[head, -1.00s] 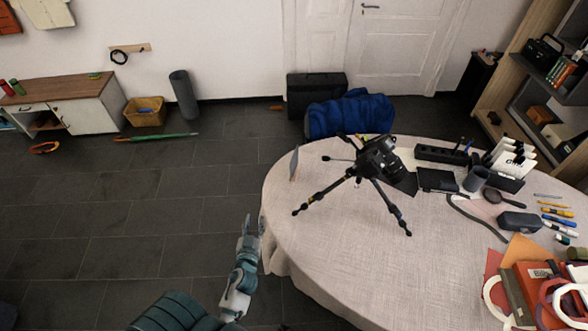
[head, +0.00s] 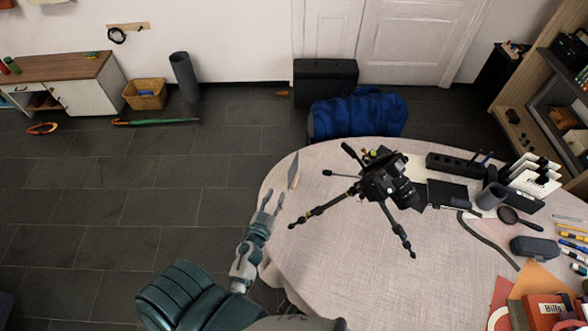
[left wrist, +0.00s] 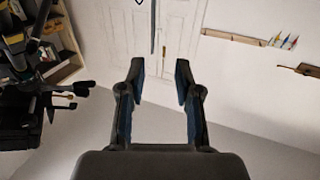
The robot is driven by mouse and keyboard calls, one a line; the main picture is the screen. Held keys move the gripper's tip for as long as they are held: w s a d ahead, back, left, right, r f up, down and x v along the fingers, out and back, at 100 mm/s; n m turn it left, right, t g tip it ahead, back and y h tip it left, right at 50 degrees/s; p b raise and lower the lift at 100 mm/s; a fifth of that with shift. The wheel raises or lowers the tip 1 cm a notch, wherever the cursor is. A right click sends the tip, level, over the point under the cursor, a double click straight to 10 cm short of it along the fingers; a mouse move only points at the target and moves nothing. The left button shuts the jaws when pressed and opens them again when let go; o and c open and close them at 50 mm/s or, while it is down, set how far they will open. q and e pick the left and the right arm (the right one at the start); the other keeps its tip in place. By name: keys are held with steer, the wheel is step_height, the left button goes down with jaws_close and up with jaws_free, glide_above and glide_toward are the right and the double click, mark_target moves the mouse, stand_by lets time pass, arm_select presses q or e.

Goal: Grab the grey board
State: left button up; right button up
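The grey board (head: 293,170) is a thin, narrow panel standing upright at the left edge of the round table (head: 330,250). In the left wrist view the board (left wrist: 153,28) shows nearly edge-on at the top, beyond my fingers and roughly in line with the gap between them. My left gripper (head: 272,200) is open and empty, just in front of the board and apart from it, at the table's left edge. In the left wrist view its two fingers (left wrist: 160,78) are spread wide. My right gripper is not in view.
A black tripod (head: 380,185) stands on the table right of the board, one leg reaching toward my left gripper. A black case (head: 447,193), a grey cup (head: 491,196) and pens crowd the table's right side.

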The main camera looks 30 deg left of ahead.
mark_target(289, 174)
arm_select(q)
steer(key=w, duration=1)
steer(key=shift+w+a+r, duration=0.25)
steer(key=shift+a, duration=0.15)
steer(key=w, duration=0.2)
steer(key=w+a, duration=0.1)
steer(key=w, duration=0.2)
steer(key=shift+a+f, duration=0.1)
steer(key=shift+f, duration=0.1)
steer(key=shift+w+d+r, duration=0.1)
steer(key=shift+d+r, duration=0.05)
steer(key=shift+d, duration=0.2)
steer(key=shift+r, duration=0.1)
steer(key=shift+c, duration=0.5)
steer(key=shift+d, duration=0.1)
steer(key=c, duration=0.4)
jaws_close()
steer(key=shift+a, duration=0.45)
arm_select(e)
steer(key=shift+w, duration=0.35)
